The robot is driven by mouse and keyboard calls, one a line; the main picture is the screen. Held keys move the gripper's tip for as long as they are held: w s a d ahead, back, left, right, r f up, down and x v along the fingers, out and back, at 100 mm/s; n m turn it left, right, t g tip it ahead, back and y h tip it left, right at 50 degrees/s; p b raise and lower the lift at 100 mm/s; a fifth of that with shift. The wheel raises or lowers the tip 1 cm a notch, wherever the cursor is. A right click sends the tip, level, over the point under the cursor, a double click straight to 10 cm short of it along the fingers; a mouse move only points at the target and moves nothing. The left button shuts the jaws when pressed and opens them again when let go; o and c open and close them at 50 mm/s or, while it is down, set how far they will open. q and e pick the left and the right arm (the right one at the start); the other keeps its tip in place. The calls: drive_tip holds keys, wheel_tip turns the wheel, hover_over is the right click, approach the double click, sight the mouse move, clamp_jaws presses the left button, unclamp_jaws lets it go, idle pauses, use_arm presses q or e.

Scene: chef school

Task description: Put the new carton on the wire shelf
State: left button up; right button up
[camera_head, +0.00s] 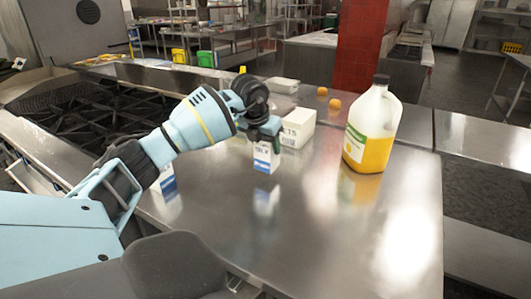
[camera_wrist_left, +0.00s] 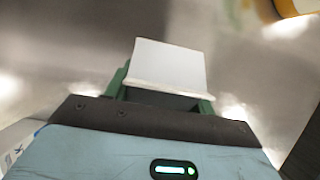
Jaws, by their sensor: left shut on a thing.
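A small white carton with a blue lower part (camera_head: 264,157) is held over the steel counter, with its reflection below it; I cannot tell if its base touches. My left gripper (camera_head: 264,132) is shut on it from above and behind. In the left wrist view the pale carton (camera_wrist_left: 170,63) sits between the green fingers (camera_wrist_left: 163,95). A second blue and white carton (camera_head: 167,180) stands on the counter, partly hidden behind my left arm. I cannot make out which distant rack is the wire shelf. My right gripper is not in view.
A white box (camera_head: 298,127) stands just behind the held carton. A jug of yellow liquid (camera_head: 372,128) stands to the right, with two orange fruits (camera_head: 328,98) behind. A black-grated stove (camera_head: 85,118) is at left. Metal racks (camera_head: 500,22) stand far back right. The front right counter is clear.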

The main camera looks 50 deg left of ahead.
sight(266, 153)
use_arm(q)
drive_tip(key=shift+w+a, duration=0.2)
drive_tip(key=shift+w, duration=0.05)
drive_tip(key=shift+f, duration=1.7)
drive_tip(key=o, duration=1.3)
drive_tip(key=shift+f, duration=0.2)
drive_tip(key=shift+s+r, duration=0.1)
drive_tip(key=shift+r, duration=0.45)
drive_tip(key=v, duration=1.1)
drive_tip(key=shift+s+r+p, duration=0.1)
drive_tip(key=shift+p, duration=0.25)
